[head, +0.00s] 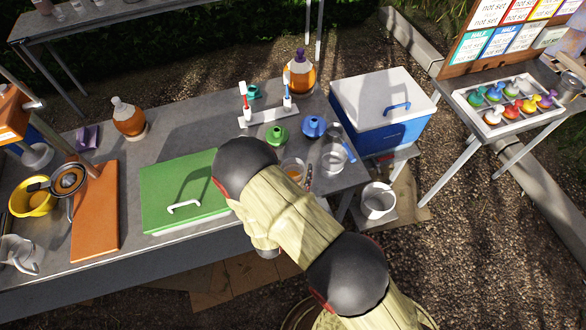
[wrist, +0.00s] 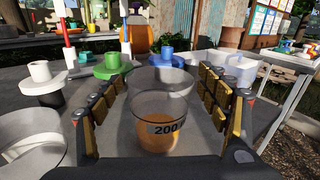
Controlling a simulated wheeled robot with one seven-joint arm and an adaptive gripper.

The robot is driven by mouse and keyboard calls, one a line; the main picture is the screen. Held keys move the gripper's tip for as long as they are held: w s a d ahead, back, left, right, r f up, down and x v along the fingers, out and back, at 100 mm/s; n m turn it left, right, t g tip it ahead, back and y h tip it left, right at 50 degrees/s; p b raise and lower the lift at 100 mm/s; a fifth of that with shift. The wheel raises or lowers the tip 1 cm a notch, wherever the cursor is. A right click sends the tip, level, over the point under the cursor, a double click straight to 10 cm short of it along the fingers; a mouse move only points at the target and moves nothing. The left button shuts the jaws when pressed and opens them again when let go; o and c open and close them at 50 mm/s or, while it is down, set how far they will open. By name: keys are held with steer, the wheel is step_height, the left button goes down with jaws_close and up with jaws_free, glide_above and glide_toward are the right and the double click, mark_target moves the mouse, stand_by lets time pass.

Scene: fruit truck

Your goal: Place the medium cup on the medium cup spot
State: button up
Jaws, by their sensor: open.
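A clear cup (wrist: 160,85) marked 200, with orange liquid in its lower part, stands upright on the grey table between the fingers of my gripper (wrist: 160,108) in the wrist view. The fingers are open, one on each side of it, with a gap visible. A cup with orange content, seemingly the same one, shows beside my arm in the head view (head: 293,166). I cannot tell from its looks alone whether it is the medium cup. A larger clear vessel (head: 333,157) stands to its right. I cannot make out a marked medium cup spot.
Another clear container (wrist: 28,140) stands left of my gripper. Green (head: 277,135) and blue (head: 313,127) knobbed pieces stand behind the cup. A green box (head: 180,185) lies to the left, and a blue-white cooler (head: 383,105) stands at the right end.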

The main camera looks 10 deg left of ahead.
steer(key=shift+r, duration=0.2)
steer(key=s, duration=1.2)
steer(key=shift+a+p, duration=0.25)
steer(key=shift+p, duration=0.15)
